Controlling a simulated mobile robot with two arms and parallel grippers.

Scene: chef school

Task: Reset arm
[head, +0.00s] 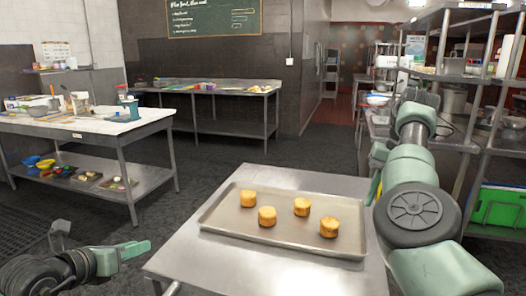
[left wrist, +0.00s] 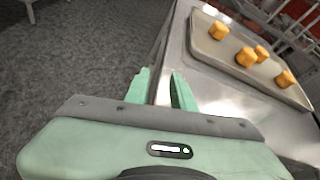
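My left gripper (head: 132,251) is low at the left of the head view, left of the steel table and apart from it. In the left wrist view its two green fingers (left wrist: 160,88) are spread with a gap and nothing between them. My right arm (head: 412,205) is folded up at the right of the head view, in front of the shelving. Its fingertips cannot be made out.
A steel table (head: 205,268) stands in front of me, bearing a metal tray (head: 225,222) with several golden pastries (head: 267,216). A white-topped worktable (head: 75,130) stands at the left. Steel shelving (head: 475,77) and a green crate (head: 497,207) are at the right. Dark floor (head: 215,160) is clear between tables.

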